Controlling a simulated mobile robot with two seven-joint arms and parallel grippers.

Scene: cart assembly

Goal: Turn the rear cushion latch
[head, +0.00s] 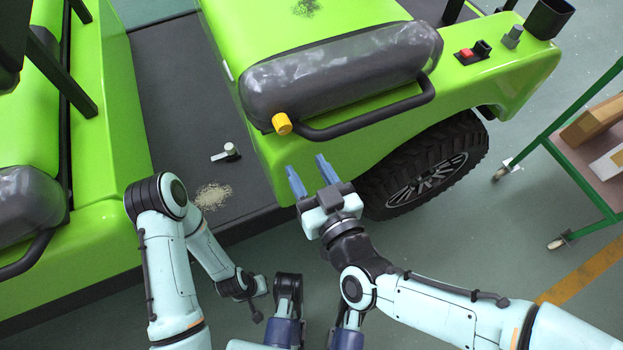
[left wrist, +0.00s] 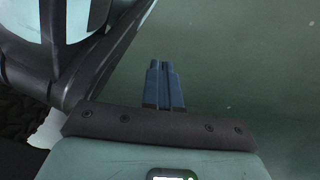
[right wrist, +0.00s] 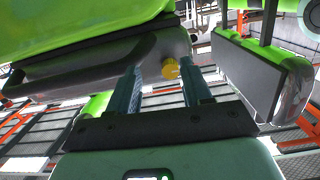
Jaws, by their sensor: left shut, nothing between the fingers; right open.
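The yellow latch knob (head: 282,124) sits at the lower front corner of the grey, plastic-looking cushion (head: 340,72) on the green cart. My right gripper (head: 311,175) is open and empty, a little below and to the right of the knob in the head view, apart from it. In the right wrist view the yellow knob (right wrist: 170,69) shows beyond the fingers, between them and nearer the right one. My left gripper (left wrist: 164,72) is shut and empty over the floor in the left wrist view; its fingertips cannot be made out in the head view.
A black handle bar (head: 370,122) runs along the cushion beside the knob. The cart's wheel (head: 425,170) is just right of my right gripper. A small lever (head: 228,151) sits on the dark footwell floor (head: 185,100). A green-framed trolley (head: 560,150) stands at right.

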